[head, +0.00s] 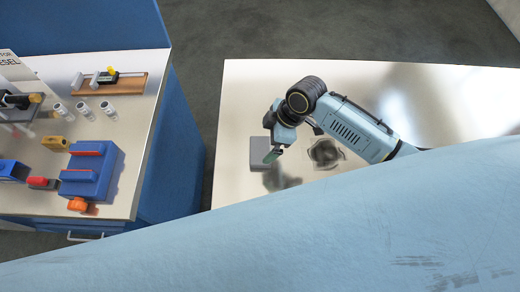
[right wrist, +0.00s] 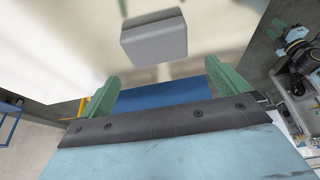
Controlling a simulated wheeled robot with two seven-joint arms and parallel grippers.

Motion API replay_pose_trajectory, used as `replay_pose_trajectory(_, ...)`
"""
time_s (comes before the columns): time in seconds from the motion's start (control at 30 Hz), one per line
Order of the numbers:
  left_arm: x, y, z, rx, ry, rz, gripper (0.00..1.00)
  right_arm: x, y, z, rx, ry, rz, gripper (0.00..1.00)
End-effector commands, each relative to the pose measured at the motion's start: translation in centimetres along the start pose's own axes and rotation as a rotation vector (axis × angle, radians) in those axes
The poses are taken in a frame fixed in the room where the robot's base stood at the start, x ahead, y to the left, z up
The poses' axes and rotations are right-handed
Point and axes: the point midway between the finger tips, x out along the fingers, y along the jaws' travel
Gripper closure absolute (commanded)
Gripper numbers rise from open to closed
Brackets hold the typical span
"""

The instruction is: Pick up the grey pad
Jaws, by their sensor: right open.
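The grey pad (head: 257,153) is a small block with rounded edges on the pale table, near its left edge in the head view. My right gripper (head: 271,156) is just to the right of the pad and partly overlaps its edge in that view. In the right wrist view the grey pad (right wrist: 153,40) is ahead of the green fingers, not between them. The right gripper (right wrist: 162,85) is open and empty there, with a gap between it and the pad. My left gripper is not in view.
A dark grey patch or object (head: 325,153), unclear, is right of the gripper on the pale table (head: 245,90). A separate bench at left holds a blue block device (head: 92,172), clear cylinders (head: 84,110) and a wooden board (head: 120,85). A floor gap separates the two.

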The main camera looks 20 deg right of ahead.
Motion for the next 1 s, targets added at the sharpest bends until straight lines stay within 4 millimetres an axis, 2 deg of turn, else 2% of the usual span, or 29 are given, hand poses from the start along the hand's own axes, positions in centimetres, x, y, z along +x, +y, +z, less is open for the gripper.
replay_pose_trajectory(0.1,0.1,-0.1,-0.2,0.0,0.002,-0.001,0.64,1.2,0.0,0.0,0.0,0.0,0.0,0.0)
replay_pose_trajectory(0.27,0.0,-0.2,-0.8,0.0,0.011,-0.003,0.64,2.1,0.0,0.1,0.001,-0.001,-0.001,0.0)
replay_pose_trajectory(0.6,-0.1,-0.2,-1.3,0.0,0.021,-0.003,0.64,6.3,0.2,0.5,0.002,-0.001,0.0,0.0)
replay_pose_trajectory(0.9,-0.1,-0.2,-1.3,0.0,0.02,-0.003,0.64,6.7,0.3,0.6,0.0,-0.001,0.002,0.0)
replay_pose_trajectory(0.93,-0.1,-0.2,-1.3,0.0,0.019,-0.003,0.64,6.7,0.3,0.6,0.0,-0.001,0.002,0.01)
replay_pose_trajectory(1.0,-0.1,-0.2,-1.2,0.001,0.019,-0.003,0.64,6.7,0.3,0.6,0.0,-0.001,0.002,0.1)
